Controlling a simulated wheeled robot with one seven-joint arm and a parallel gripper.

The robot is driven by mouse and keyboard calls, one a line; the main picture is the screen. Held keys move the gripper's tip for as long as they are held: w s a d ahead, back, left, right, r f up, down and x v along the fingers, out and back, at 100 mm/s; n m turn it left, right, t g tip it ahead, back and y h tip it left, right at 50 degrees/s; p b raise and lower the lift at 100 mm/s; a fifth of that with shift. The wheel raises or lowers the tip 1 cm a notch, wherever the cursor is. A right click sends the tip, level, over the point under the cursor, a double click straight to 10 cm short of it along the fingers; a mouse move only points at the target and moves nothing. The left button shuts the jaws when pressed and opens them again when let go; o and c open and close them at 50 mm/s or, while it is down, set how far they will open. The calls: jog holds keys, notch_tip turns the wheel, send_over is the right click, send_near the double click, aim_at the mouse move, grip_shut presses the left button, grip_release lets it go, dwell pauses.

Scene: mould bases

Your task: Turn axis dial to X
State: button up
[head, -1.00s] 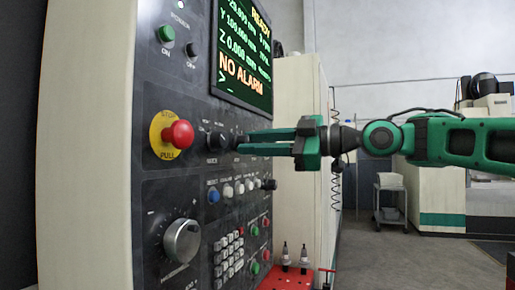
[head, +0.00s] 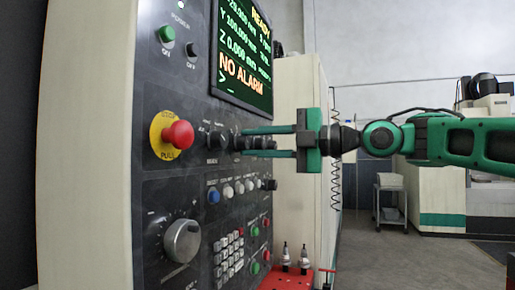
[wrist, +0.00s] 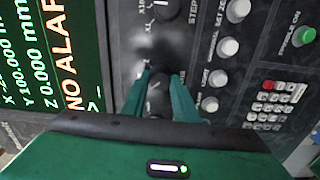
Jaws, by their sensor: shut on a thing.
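The axis dial (wrist: 156,98) is a black knob with a pale pointer line, between my fingertips in the wrist view. In the head view, the axis dial (head: 238,143) sits on the dark control panel, right of another black knob. My gripper (head: 244,142) reaches in from the right, with its green fingers one above the other. In the wrist view, my gripper (wrist: 159,82) is shut on the axis dial, a finger on either side. The small position letters around the dial are mostly hidden or blurred, so I cannot tell its setting.
A black mode knob (head: 216,141) and the red emergency stop (head: 178,135) are on the left. Coloured buttons (head: 239,187) run below, and the screen (head: 242,58) is above.

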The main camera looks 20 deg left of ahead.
jog(key=shift+w+f+n, duration=0.15)
jog(key=shift+n, duration=0.15)
dwell(0.4)
jog(key=o, duration=1.1)
jog(key=shift+d, duration=0.1)
jog(key=shift+c, duration=0.2)
jog(key=d, duration=1)
jog(key=shift+s+d, duration=0.35)
jog(key=shift+s, duration=0.1)
jog(key=shift+w, duration=0.1)
